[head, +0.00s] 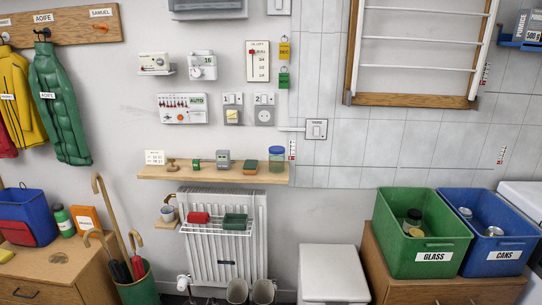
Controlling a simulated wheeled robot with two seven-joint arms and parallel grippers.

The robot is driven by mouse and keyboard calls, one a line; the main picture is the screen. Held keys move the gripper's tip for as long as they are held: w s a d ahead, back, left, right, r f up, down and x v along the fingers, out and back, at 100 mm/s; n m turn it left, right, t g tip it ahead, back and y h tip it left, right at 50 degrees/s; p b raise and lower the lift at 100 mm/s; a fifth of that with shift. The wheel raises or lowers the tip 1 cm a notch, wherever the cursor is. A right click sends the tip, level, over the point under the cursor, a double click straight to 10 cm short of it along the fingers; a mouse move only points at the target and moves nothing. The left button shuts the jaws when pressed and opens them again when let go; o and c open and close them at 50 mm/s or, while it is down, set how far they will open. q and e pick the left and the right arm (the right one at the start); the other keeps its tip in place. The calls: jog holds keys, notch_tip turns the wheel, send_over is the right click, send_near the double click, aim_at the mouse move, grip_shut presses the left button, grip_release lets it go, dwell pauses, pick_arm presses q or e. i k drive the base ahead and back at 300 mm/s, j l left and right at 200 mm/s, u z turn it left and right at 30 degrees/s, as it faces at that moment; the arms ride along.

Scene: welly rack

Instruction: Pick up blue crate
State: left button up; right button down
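The blue crate (505,262) stands at the right on a wooden cabinet. It carries a white label reading CANS and holds some metal cans (487,221). A green crate (432,241) labelled GLASS, with jars in it, stands close beside it on the left. Neither of my grippers shows in the head view.
The wooden cabinet (395,288) bears both crates. A white appliance (530,195) is at the far right, close to the blue crate. A white lidded bin (332,272) stands left of the cabinet. A wall shelf (220,181), radiator (222,264) and umbrella stand (139,286) are further left.

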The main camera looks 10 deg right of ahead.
aim_at(507, 255)
jog(key=z, duration=1.7)
jog(key=i+l+u, duration=0.2)
jog(key=i, duration=0.25)
jog(key=l, duration=0.15)
